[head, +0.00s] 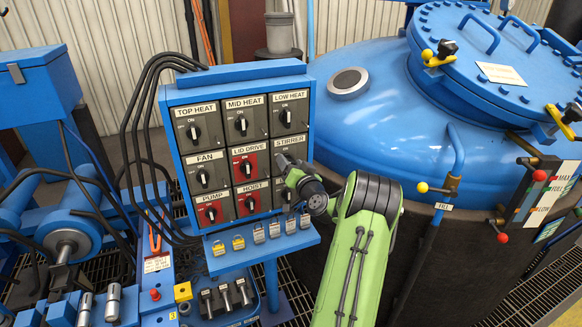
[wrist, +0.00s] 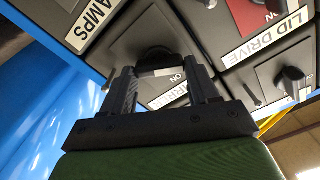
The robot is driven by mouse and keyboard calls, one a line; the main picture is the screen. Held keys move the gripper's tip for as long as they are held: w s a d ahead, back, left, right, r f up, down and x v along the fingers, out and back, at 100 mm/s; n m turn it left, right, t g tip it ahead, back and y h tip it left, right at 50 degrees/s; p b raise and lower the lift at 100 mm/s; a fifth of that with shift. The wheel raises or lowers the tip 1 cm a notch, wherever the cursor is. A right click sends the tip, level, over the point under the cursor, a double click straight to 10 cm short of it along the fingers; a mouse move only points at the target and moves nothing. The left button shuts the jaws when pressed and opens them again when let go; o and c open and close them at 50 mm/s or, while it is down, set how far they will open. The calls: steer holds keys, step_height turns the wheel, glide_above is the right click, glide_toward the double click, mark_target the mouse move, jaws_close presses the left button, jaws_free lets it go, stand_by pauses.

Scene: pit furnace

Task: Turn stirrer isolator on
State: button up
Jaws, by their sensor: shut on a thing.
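The isolator panel (head: 238,66) is a blue box with rows of grey and red switch plates. The stirrer isolator (head: 290,141) is a grey plate at the right of the middle row; my gripper covers its knob in the head view. In the wrist view the dark stirrer knob (wrist: 155,57) sits between my fingers, with an ON mark beside it and its label partly hidden. My gripper (head: 284,163) is shut on this knob; it also shows in the wrist view (wrist: 160,75). I cannot tell which way the knob points.
The red lid drive isolator (head: 246,168) is just left, and the low heat isolator (head: 287,116) is above. Padlocks (head: 274,229) hang along the shelf below. The blue furnace lid (head: 480,60) is at the right. Black cables (head: 130,120) run left of the panel.

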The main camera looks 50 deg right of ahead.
steer(key=m, duration=0.4)
steer(key=m+p, duration=0.1)
steer(key=m, duration=0.3)
steer(key=m+p, duration=0.1)
steer(key=m, duration=0.3)
steer(key=shift+d+f, duration=0.1)
steer(key=shift+f, duration=0.2)
steer(key=shift+p, duration=0.3)
steer(key=o, duration=1.1)
steer(key=shift+c, duration=0.2)
steer(key=shift+s, duration=0.1)
steer(key=b+v, duration=0.3)
steer(key=v, duration=1.2)
steer(key=shift+s+a+b, duration=0.2)
steer(key=shift+s+b, duration=0.1)
